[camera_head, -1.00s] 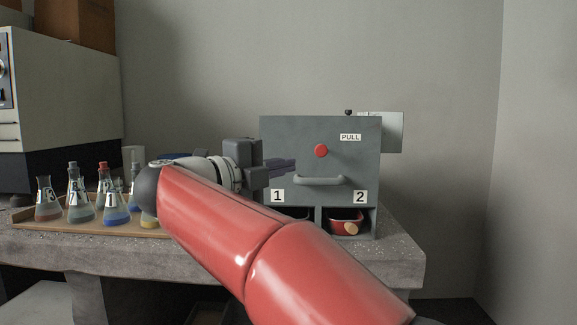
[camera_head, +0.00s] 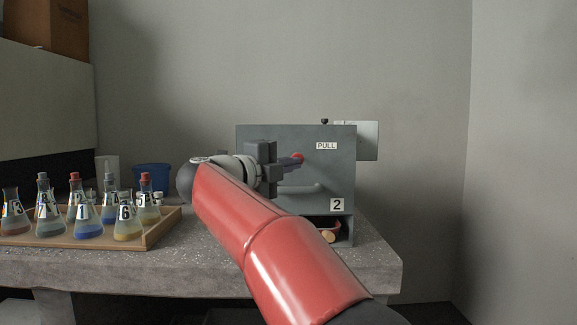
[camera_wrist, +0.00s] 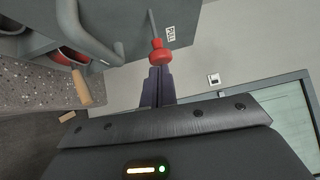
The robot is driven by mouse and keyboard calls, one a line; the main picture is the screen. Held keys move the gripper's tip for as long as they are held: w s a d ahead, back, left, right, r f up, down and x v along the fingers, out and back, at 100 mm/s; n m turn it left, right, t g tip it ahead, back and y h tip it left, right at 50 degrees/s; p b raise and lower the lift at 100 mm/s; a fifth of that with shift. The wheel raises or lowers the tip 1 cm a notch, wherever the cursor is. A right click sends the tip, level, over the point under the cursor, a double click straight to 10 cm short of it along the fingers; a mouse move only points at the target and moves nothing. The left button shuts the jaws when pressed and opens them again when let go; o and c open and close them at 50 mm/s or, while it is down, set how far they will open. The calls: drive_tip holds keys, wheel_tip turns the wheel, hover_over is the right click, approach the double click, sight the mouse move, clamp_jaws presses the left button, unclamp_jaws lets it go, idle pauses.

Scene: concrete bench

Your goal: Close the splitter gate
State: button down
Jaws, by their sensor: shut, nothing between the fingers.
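The grey splitter box (camera_head: 330,172) stands on the bench, with a PULL label (camera_head: 326,146) on its front. A red knob (camera_head: 297,157) is on that front; in the wrist view the red knob (camera_wrist: 161,52) sits on a grey rod standing out from the panel. My gripper (camera_head: 297,163) is shut and empty, its fingertips right by the knob. In the wrist view the gripper's fingertips (camera_wrist: 160,70) point at the knob's end; I cannot tell whether they touch it. The gate itself is not visible inside the box.
A grey handle (camera_wrist: 92,38) juts from the box front below the knob. Under it is the opening labelled 2 (camera_head: 337,205), with a red container and a wooden piece (camera_wrist: 82,88). My arm hides opening 1. A tray (camera_head: 163,229) of several flasks stands left on the bench.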

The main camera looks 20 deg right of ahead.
drive_tip(key=w+p, duration=0.1)
drive_tip(key=w, duration=0.1)
drive_tip(key=w+d+p, duration=0.1)
drive_tip(key=w+p, duration=0.1)
drive_tip(key=shift+d, duration=0.15)
idle(0.4)
